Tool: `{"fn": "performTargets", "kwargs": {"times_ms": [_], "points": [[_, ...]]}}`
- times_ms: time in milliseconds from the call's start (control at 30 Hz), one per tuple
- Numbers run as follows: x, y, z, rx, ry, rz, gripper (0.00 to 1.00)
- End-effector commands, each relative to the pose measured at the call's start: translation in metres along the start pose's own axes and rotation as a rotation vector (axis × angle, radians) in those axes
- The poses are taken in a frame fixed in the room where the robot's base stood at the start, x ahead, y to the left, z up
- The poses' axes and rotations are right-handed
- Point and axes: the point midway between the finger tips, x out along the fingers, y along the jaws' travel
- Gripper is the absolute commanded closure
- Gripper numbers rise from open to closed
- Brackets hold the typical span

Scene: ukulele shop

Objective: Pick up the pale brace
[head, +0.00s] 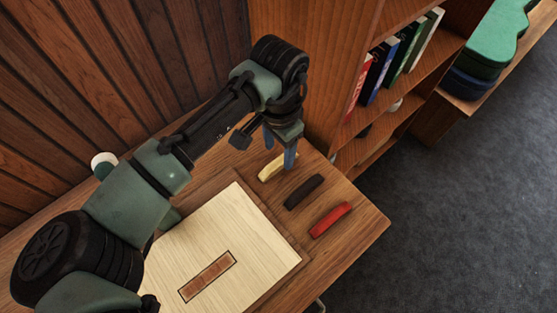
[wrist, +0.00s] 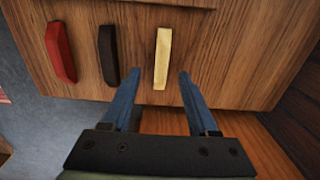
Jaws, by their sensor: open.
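The pale brace (head: 272,168) is a cream bar on the wooden table, at the back of a row of three bars. My gripper (head: 281,158) hangs above the table close to it, and a blue finger covers part of the brace's right end in the head view. In the wrist view, the pale brace (wrist: 162,58) lies ahead of and between the lines of the two blue fingers. My gripper (wrist: 160,78) is open and empty there, with the fingers apart on either side of the brace's near end. I cannot tell the height gap.
A dark brace (head: 303,192) and a red brace (head: 331,220) lie beside the pale one, toward the table's right edge. A light wooden board (head: 225,232) with an inlaid rectangle (head: 207,276) lies to the left. A bookshelf (head: 325,70) stands behind, and a wood-panelled wall (head: 120,80) rises at the back left.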

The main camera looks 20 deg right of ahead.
Motion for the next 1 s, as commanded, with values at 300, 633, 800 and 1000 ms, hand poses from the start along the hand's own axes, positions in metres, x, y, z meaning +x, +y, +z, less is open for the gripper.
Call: {"fn": "performTargets", "kwargs": {"times_ms": [300,633,800,1000], "points": [[0.043,-0.002,0.002,0.000,-0.003,0.001,0.40],[0.051,-0.002,0.002,0.000,-0.001,0.001,0.40],[0.050,-0.002,0.002,0.000,-0.002,0.001,0.71],[0.050,-0.002,0.002,0.000,-0.002,0.001,1.00]]}}
